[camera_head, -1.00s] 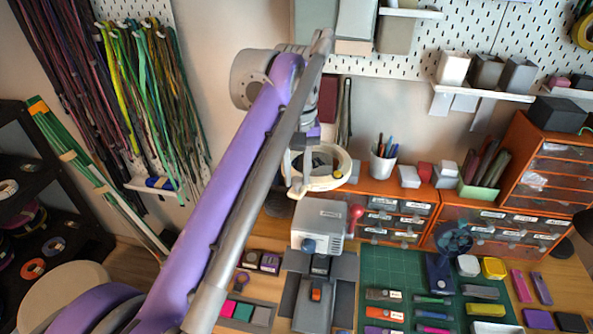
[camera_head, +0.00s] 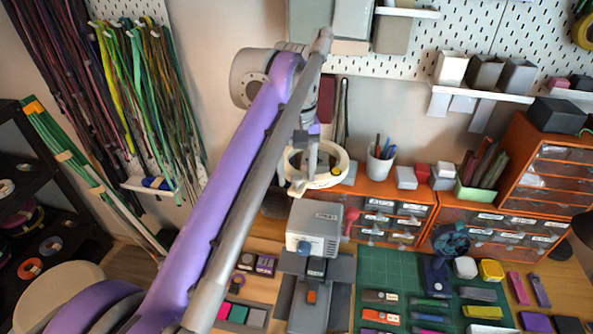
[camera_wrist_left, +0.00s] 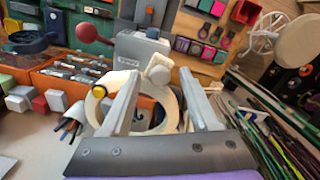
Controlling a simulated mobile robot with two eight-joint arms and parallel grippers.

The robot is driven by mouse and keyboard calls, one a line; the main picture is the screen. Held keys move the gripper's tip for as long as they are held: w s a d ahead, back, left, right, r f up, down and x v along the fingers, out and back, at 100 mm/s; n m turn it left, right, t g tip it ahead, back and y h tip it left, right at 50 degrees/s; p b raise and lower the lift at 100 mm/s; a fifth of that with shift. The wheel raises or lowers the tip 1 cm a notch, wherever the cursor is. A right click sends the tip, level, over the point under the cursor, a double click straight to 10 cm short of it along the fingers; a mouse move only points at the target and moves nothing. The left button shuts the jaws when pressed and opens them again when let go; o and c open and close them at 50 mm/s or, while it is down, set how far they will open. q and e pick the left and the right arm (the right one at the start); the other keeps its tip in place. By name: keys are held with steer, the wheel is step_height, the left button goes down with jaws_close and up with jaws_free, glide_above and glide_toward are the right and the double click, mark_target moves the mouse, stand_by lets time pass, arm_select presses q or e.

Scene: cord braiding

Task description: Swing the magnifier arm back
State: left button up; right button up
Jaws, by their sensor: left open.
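The magnifier's round cream ring (camera_head: 340,171) hangs in front of the wall behind the bench, with a small cream knob (camera_head: 297,188) at its lower left. My left gripper (camera_head: 306,165) is open at the ring's left side, pointing down. In the left wrist view the two grey fingers (camera_wrist_left: 160,80) stand apart, with the ring (camera_wrist_left: 172,112) behind them and the knob (camera_wrist_left: 158,70) between their tips. I cannot tell whether either finger touches it. My left arm hides the magnifier's support. My right gripper is not in view.
A grey machine with a red-knobbed handle (camera_head: 314,222) stands just below the ring. A white pen cup (camera_head: 379,165) and orange drawer units (camera_head: 400,208) are to the right. A green mat (camera_head: 372,262) holds several tools. Cords (camera_head: 150,100) hang at the left.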

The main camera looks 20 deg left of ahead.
arm_select(q)
step_height(320, 180, up, 11)
steer(key=p, duration=0.2)
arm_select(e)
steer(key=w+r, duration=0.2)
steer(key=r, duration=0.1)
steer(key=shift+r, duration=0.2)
arm_select(q)
steer(key=shift+s+f, duration=0.1)
steer(key=shift+f, duration=0.1)
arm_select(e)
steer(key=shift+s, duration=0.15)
